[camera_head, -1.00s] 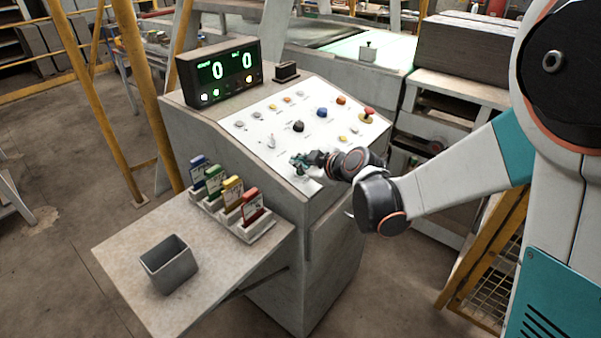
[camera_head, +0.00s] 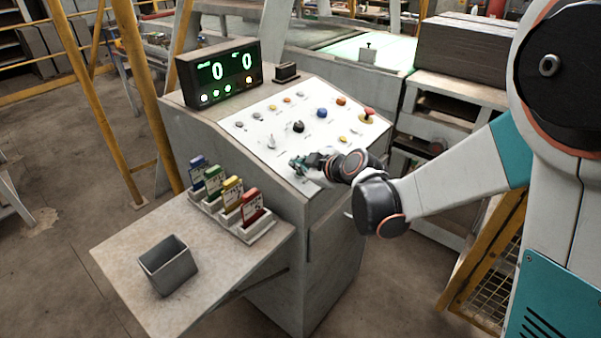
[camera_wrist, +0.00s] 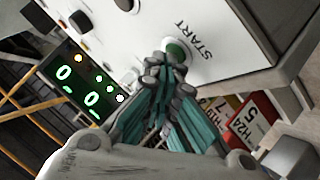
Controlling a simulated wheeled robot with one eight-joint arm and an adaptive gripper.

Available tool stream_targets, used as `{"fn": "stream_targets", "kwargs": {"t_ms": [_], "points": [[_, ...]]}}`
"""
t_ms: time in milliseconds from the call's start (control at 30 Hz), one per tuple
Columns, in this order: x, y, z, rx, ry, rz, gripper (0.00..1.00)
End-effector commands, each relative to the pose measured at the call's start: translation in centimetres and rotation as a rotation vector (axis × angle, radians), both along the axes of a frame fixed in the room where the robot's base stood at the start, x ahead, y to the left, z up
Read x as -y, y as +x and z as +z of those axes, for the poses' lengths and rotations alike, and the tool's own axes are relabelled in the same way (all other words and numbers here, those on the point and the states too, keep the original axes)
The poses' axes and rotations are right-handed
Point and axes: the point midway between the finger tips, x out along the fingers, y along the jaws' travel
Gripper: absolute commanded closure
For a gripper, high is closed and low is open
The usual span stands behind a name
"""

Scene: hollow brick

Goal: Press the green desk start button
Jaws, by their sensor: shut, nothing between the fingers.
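The green start button (camera_wrist: 176,49) shows in the wrist view, on the white panel beside the printed word START. My gripper (camera_wrist: 167,74) is shut and empty, with its fingertips right at the button and covering its lower part. They look to be touching it, but how far it is pushed in I cannot tell. In the head view my gripper (camera_head: 299,163) is at the front lower edge of the panel of the control desk (camera_head: 240,165) and hides the button.
A display (camera_head: 218,73) reads 0 and 0, with lit lamps below. Other knobs and buttons, including a red one (camera_head: 369,112), are on the panel. Coloured cards (camera_head: 232,194) stand in a holder on the side shelf (camera_head: 120,247), near a grey bin (camera_head: 168,265).

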Motion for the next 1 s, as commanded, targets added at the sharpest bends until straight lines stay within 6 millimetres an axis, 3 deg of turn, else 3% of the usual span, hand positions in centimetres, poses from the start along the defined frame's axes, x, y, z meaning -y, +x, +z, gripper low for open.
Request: {"fn": "stream_targets", "kwargs": {"t_ms": [1000], "points": [[0.4, -0.3, 1.8, 0.000, 0.000, 0.000, 1.00]]}}
